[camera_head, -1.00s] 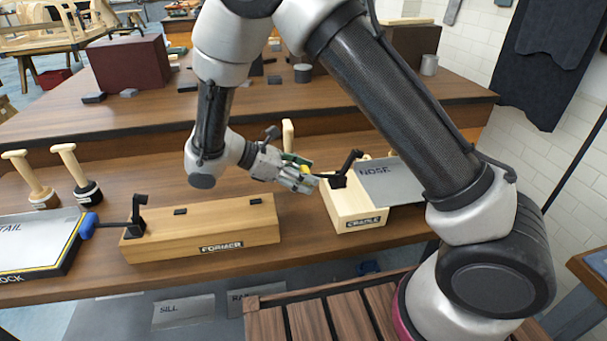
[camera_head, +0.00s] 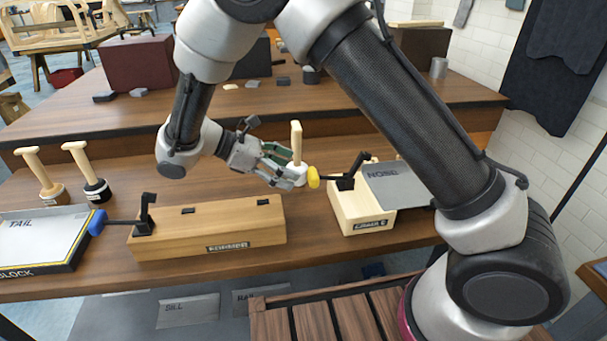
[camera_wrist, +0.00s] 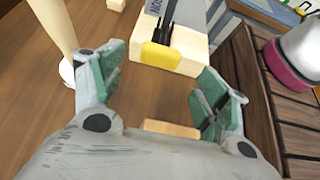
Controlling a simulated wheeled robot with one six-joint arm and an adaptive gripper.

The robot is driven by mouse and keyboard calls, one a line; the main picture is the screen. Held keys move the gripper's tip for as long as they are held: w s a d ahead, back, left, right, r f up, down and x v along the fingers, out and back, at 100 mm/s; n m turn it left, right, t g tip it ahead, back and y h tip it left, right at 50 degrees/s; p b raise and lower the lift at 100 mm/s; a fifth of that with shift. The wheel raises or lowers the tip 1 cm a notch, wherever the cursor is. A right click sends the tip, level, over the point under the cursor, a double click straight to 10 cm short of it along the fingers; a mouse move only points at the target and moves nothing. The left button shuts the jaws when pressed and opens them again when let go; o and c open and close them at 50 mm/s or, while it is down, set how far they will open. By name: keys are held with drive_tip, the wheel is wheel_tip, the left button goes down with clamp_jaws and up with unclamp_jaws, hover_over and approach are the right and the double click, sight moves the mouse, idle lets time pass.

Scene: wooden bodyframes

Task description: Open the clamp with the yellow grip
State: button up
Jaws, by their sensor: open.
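The clamp's yellow grip (camera_head: 313,177) sticks out to the left of the cradle box (camera_head: 362,212) in the head view. Its black clamp body (camera_head: 346,181) is fixed on that box. In the wrist view the yellow grip (camera_wrist: 160,57) is ahead of the fingers, near the middle, with the black clamp (camera_wrist: 165,28) behind it. My gripper (camera_head: 296,173) is open and empty, just left of the yellow grip. In the wrist view its green-padded fingers (camera_wrist: 160,90) stand wide apart, short of the grip and not closed on it.
A second clamp with a blue grip (camera_head: 97,222) sits on the former block (camera_head: 210,232) at the left. A wooden-handled tool (camera_head: 296,140) stands upright close behind my gripper. Two similar tools stand at the far left. A grey nose plate (camera_head: 395,186) lies on the cradle box.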

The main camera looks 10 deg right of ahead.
drive_tip(key=v, duration=0.5)
drive_tip(key=shift+m+g+y, duration=0.3)
drive_tip(key=shift+m+y, duration=0.4)
drive_tip(key=f, duration=0.1)
drive_tip(key=s+f, duration=0.1)
drive_tip(key=f, duration=0.1)
drive_tip(key=s+f, duration=0.1)
drive_tip(key=shift+s+d+f, duration=0.15)
drive_tip(key=shift+d, duration=0.2)
drive_tip(key=shift+s+d+r+m+g+y, duration=0.2)
drive_tip(key=shift+s+d+m+y, duration=0.1)
drive_tip(key=shift+s+d, duration=0.15)
drive_tip(key=shift+s+d+r+m+g+y, duration=0.15)
drive_tip(key=shift+s+d+m+y, duration=0.15)
drive_tip(key=shift+s+d, duration=0.15)
drive_tip(key=s+d+r+m+t+y, duration=0.2)
drive_tip(key=s+d+r+m, duration=0.3)
drive_tip(key=d, duration=0.5)
drive_tip(key=s+d+r+m+t+y, duration=0.1)
drive_tip(key=s+d+r+m+y, duration=0.3)
drive_tip(key=d+r, duration=0.3)
drive_tip(key=s+d+r+m+t+y, duration=0.2)
drive_tip(key=s+d+r+m, duration=0.4)
drive_tip(key=d, duration=0.8)
drive_tip(key=shift+r+t+y, duration=0.35)
drive_tip(key=shift+y, duration=0.25)
